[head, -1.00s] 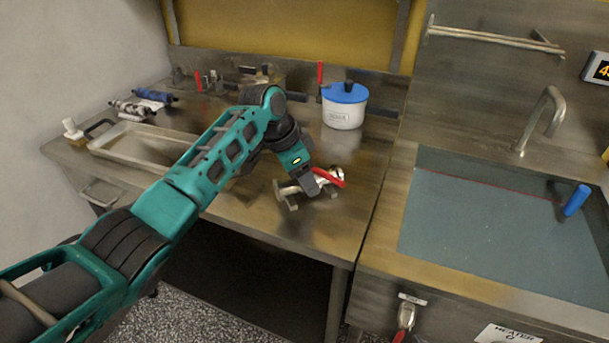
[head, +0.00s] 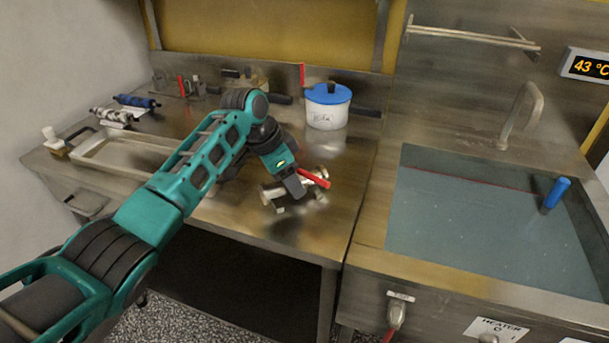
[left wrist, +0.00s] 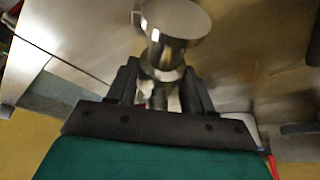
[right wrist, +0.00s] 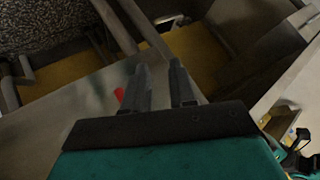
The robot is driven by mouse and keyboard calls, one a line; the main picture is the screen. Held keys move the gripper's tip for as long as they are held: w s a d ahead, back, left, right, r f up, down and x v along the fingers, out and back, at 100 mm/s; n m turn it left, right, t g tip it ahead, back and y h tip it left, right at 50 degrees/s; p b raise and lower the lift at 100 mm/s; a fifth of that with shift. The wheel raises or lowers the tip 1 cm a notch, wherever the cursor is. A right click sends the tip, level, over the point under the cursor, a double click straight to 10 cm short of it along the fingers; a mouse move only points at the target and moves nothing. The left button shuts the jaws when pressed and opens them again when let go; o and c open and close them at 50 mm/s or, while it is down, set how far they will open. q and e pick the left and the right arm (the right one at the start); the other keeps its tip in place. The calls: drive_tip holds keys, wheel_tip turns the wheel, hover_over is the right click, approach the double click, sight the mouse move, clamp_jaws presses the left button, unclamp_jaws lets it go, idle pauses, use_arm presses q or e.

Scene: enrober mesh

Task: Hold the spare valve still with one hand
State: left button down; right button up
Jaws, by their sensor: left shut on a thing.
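The spare valve (head: 272,192) is a steel body with a red lever (head: 314,178), at the front right of the steel bench. My left gripper (head: 297,190) is shut on it, reaching down from above. In the left wrist view, the valve's round steel end (left wrist: 176,20) stands out beyond the fingers, and its narrower part is between them (left wrist: 160,92). The fingers hide part of the valve in the head view. My right gripper (right wrist: 160,72) shows only in its own wrist view, with a narrow empty gap between its fingers.
A white pot with a blue lid (head: 328,108) stands behind the valve. A shallow tray (head: 90,160) lies at the left. A water basin (head: 480,225) with a blue-handled tool (head: 556,192) is at the right. The bench front right of the valve is clear.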

drive_tip(key=w+a+r+n+y, duration=0.1)
drive_tip(key=w+a, duration=0.1)
drive_tip(key=a, duration=0.1)
drive_tip(key=w+a+r+n+y, duration=0.1)
drive_tip(key=w+a+r+n, duration=0.1)
drive_tip(key=a, duration=0.1)
drive_tip(key=w+a+r+n+g+y, duration=0.1)
drive_tip(key=w+a+r+n, duration=0.1)
drive_tip(key=a, duration=0.1)
drive_tip(key=shift+r, duration=0.1)
clamp_jaws()
drive_tip(key=a+r+n+g, duration=0.9)
drive_tip(key=a+r+n, duration=0.4)
drive_tip(key=n, duration=0.8)
drive_tip(key=w+d+r+n+t+h, duration=0.1)
drive_tip(key=w+d+r+h, duration=0.3)
drive_tip(key=r, duration=0.4)
drive_tip(key=w+d+r+n+t+h, duration=0.1)
drive_tip(key=w+d+r+t+h, duration=0.2)
drive_tip(key=w+d+r+h, duration=0.2)
drive_tip(key=shift+w+r+n+t+h, duration=0.4)
drive_tip(key=shift+w+r+h, duration=0.7)
drive_tip(key=shift+w+r, duration=0.75)
drive_tip(key=shift+s+d, duration=0.1)
